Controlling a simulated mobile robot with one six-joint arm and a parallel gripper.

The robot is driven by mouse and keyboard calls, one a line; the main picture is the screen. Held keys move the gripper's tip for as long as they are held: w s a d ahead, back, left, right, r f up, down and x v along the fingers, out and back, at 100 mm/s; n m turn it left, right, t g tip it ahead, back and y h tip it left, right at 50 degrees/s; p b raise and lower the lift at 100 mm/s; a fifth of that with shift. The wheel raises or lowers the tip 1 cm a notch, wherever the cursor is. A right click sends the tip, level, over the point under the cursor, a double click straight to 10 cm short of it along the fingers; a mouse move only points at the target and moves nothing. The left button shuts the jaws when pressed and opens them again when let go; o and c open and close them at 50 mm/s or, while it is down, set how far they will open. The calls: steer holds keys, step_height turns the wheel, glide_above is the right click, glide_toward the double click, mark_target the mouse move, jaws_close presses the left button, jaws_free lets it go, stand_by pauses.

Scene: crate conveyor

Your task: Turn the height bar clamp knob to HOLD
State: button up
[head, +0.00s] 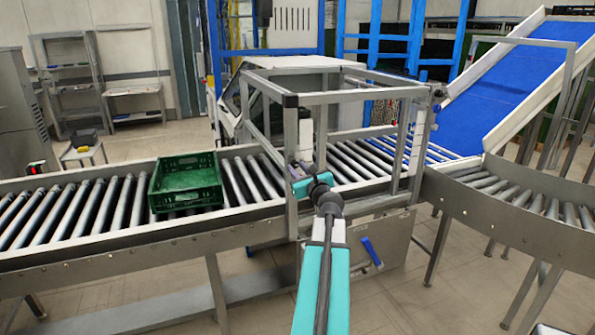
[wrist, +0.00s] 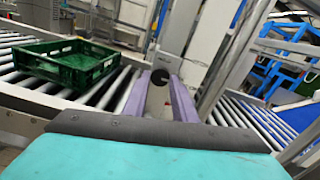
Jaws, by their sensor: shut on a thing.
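The clamp knob (wrist: 160,76) is a small round black knob in the middle of the wrist view, in front of a light grey plate (wrist: 164,58). Marks on the plate are too small to read. My gripper (head: 299,168) reaches the near left post of the metal frame in the head view. In the wrist view its two purple fingers stand on either side of the knob, shut on it. The knob is hidden behind my gripper in the head view, and its pointing direction cannot be told.
A green crate (head: 153,187) sits on the roller conveyor (head: 100,205) left of the metal frame (head: 345,97). A blue inclined belt (head: 520,75) rises at the right. A blue-handled lever (head: 372,252) is below the conveyor. Rollers inside the frame are clear.

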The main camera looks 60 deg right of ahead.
steer(key=shift+n+b, duration=0.35)
steer(key=shift+n, duration=0.05)
steer(key=n+b, duration=0.3)
steer(key=b, duration=0.1)
steer(key=shift+f, duration=0.2)
steer(key=n+b, duration=0.5)
steer(key=shift+n+b, duration=0.4)
steer(key=n+b, duration=0.5)
steer(key=shift+b, duration=0.35)
steer(key=n+b, duration=0.3)
steer(key=shift+r, duration=0.25)
steer(key=shift+n, duration=0.3)
steer(key=o, duration=1)
steer(key=shift+o, duration=0.2)
steer(key=shift+r, duration=0.1)
